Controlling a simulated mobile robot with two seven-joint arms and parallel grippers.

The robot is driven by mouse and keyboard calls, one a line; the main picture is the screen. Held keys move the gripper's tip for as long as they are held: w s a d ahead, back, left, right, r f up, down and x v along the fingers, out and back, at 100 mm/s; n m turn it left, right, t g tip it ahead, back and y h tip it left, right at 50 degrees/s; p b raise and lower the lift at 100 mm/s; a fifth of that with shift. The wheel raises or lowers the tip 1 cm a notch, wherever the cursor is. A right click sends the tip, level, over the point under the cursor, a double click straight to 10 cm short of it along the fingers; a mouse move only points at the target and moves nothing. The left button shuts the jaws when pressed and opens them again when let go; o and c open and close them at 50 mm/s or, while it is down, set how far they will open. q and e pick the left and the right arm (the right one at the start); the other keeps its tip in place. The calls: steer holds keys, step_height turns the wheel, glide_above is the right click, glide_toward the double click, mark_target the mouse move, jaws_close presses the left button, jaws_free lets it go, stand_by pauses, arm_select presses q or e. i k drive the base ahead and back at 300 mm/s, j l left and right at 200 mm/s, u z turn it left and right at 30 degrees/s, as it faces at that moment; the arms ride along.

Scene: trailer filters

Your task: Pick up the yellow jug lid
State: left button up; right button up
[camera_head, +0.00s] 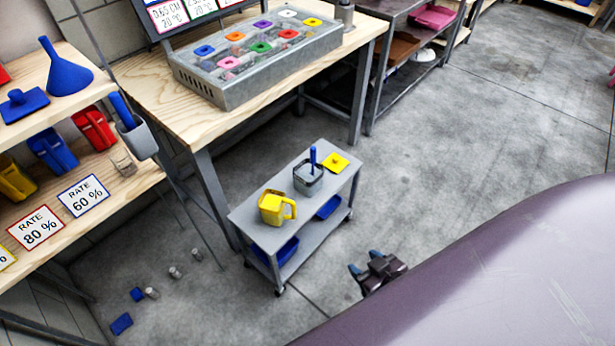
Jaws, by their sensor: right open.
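The yellow jug lid (336,162) lies flat on the far right end of the top shelf of a small grey cart. A yellow jug (275,207) with a handle stands at the cart's near left end. My right gripper (365,272) is open and empty, low in the picture, to the right of the cart and apart from it. It is well below the lid in the picture. My left gripper is not in view.
A grey container (308,182) with a blue-handled tool stands between jug and lid on the cart (258,232). A wooden workbench (150,90) is behind. Shelves (95,205) stand at left. Floor (450,130) to the right is clear.

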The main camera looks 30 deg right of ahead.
mark_target(336, 163)
steer(key=z, duration=1.1)
